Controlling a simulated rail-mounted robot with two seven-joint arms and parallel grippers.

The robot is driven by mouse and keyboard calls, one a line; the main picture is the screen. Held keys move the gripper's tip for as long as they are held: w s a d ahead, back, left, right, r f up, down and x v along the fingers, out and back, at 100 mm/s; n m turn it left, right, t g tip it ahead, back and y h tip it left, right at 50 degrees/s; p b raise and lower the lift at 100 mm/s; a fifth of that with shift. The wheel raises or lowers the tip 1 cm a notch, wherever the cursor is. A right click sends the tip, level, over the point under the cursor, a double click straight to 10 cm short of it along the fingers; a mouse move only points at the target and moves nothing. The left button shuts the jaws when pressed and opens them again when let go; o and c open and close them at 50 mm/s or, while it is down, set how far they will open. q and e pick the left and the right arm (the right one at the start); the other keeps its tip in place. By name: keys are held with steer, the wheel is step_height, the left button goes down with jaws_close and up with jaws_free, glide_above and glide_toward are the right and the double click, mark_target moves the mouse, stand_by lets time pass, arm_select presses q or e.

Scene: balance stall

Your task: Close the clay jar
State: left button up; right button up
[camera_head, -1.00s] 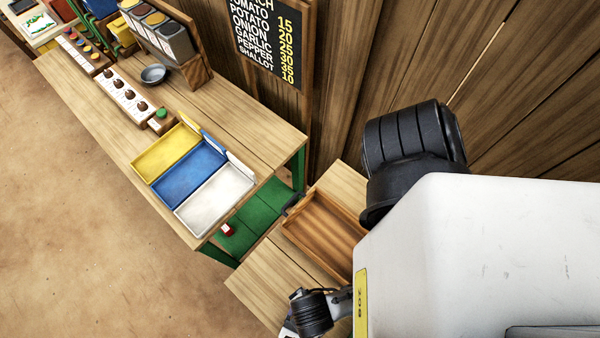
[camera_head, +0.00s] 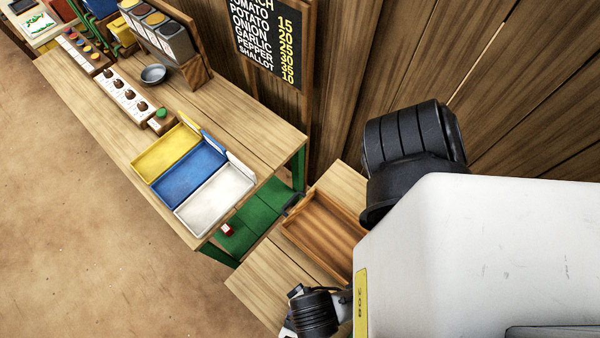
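No clay jar or lid for one can be made out in the head view. Neither gripper shows. A large white link of my own body covers the lower right of the view, with a black joint above it and a smaller black joint at the bottom edge. Whatever lies behind these parts is hidden.
A wooden counter holds yellow (camera_head: 166,151), blue (camera_head: 188,174) and white (camera_head: 216,199) trays, a metal bowl (camera_head: 153,74) and a knob panel (camera_head: 128,94). A wooden tray (camera_head: 322,235) sits on a lower table (camera_head: 258,280). A price board (camera_head: 268,42) hangs behind. The floor (camera_head: 80,220) at left is clear.

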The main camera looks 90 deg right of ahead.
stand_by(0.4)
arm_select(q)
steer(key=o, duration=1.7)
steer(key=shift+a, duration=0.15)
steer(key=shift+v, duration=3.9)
